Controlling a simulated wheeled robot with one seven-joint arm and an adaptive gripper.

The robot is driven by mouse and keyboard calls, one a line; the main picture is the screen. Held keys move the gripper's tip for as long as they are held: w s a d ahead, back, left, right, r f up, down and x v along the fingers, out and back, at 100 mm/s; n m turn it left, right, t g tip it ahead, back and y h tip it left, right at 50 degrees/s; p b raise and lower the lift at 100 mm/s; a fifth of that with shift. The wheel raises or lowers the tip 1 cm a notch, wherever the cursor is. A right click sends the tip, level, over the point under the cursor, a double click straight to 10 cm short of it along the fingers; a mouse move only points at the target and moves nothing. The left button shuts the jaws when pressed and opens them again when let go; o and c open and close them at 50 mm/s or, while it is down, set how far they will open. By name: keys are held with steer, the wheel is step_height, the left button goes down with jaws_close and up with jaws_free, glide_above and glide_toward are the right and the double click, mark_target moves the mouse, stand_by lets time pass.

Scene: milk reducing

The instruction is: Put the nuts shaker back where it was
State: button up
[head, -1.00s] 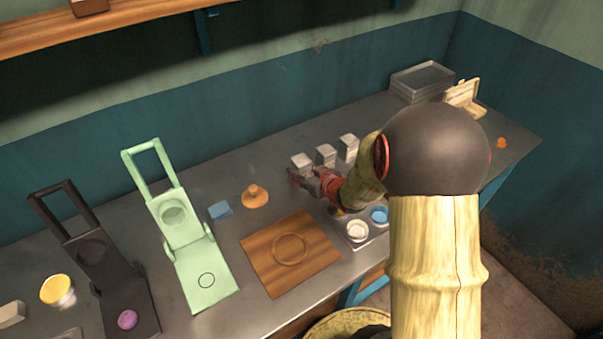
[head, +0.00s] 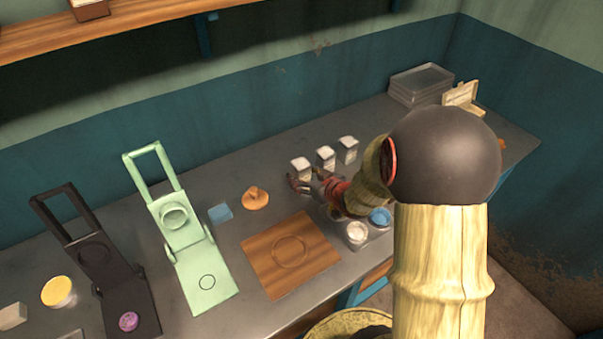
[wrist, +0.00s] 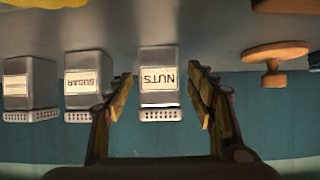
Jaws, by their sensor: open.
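The nuts shaker (wrist: 159,80), a pale box-shaped jar with a NUTS label and a perforated cap, stands on the counter. It appears upside down in the wrist view. In the head view it is the leftmost of three shakers (head: 301,167). My gripper (head: 299,181) is open in front of it. In the wrist view the fingers (wrist: 163,92) lie on either side of the shaker, with visible gaps. Whether they reach fully around it in depth is unclear. The sugar shaker (wrist: 85,82) and another shaker (wrist: 30,85) stand in a row beside it.
An orange knobbed object (head: 256,198) and a blue block (head: 220,213) lie left of the shakers. A wooden board (head: 262,262) and a green press (head: 181,240) are nearer. Small bowls with white (head: 357,232) and blue (head: 380,216) contents sit beside my arm.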

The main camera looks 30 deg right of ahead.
steer(key=p+v, duration=0.3)
steer(key=v, duration=0.6)
steer(key=shift+s+r, duration=0.25)
steer(key=shift+s, duration=0.05)
step_height(320, 180, up, 12)
steer(key=s+g+h, duration=0.2)
steer(key=g+h, duration=0.1)
steer(key=h, duration=0.1)
steer(key=s+a+r+g+y, duration=0.1)
steer(key=s+a+r+y, duration=0.1)
steer(key=s+a, duration=0.5)
steer(key=s+a+r+g+y, duration=0.1)
steer(key=s+a+r+g, duration=0.1)
steer(key=s+a+r, duration=0.3)
steer(key=s+a, duration=0.3)
steer(key=a, duration=0.1)
steer(key=shift+s+a+r+g+y, duration=0.2)
steer(key=shift+a+g+y, duration=0.1)
steer(key=shift+a+y, duration=0.1)
steer(key=shift+c, duration=0.9)
